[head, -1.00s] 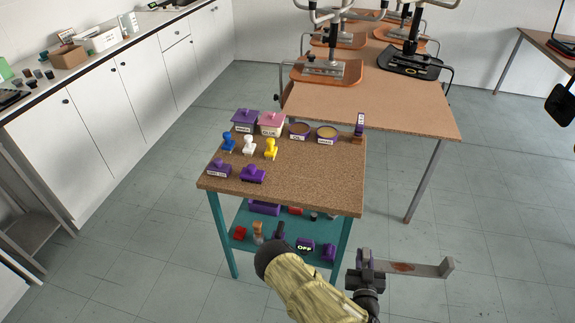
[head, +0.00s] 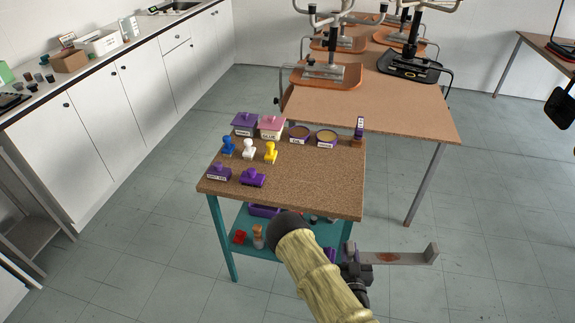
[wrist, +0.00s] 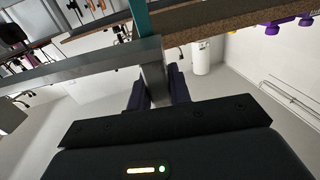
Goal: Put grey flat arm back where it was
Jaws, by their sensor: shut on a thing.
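The grey flat arm (head: 410,258) is a long flat metal bar with a rust-brown patch and an upturned right end. My gripper (head: 352,256) is shut on it near its left end. It holds the bar in the air to the right of the small cork-topped table, above the floor as seen from the head. In the wrist view the bar (wrist: 80,70) runs across the picture, and a grey part of it reaches down between my gripper's dark fingers (wrist: 155,92). Part of the grasp is hidden in the head view.
The cork-topped table (head: 310,185) carries stamps, lidded boxes and round tins. Its teal lower shelf (head: 262,252) is partly hidden by my arm. A larger table (head: 400,105) behind holds upturned stripped chairs (head: 328,75). Cabinets (head: 130,105) line the left wall. Floor at right is clear.

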